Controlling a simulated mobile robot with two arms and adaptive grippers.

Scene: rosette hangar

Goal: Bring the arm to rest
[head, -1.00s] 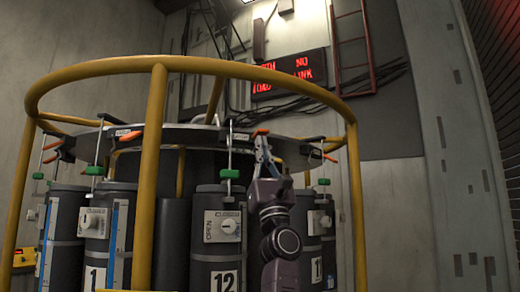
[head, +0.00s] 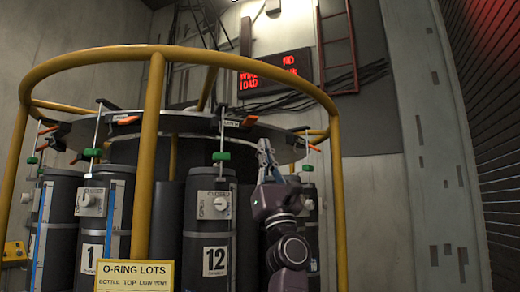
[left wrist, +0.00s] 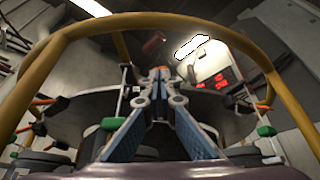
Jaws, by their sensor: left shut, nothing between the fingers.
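My left gripper (head: 265,146) is shut and empty, with its blue-grey fingers pointing up. In the head view it stands in front of the round rack (head: 180,127), to the right of the bottle numbered 12 (head: 216,236). An orange handle (head: 248,120) on the rack's rim is above and left of the fingertips, apart from them in the picture. In the left wrist view the closed fingertips (left wrist: 159,74) point toward the rack's upper part, inside the outline of the yellow rail (left wrist: 60,45). My right gripper is not in view.
A yellow tubular guard (head: 153,150) surrounds several dark bottles with white knobs, rods and green clamps. A red-lit display (head: 275,74) and a red ladder (head: 350,45) are on the wall.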

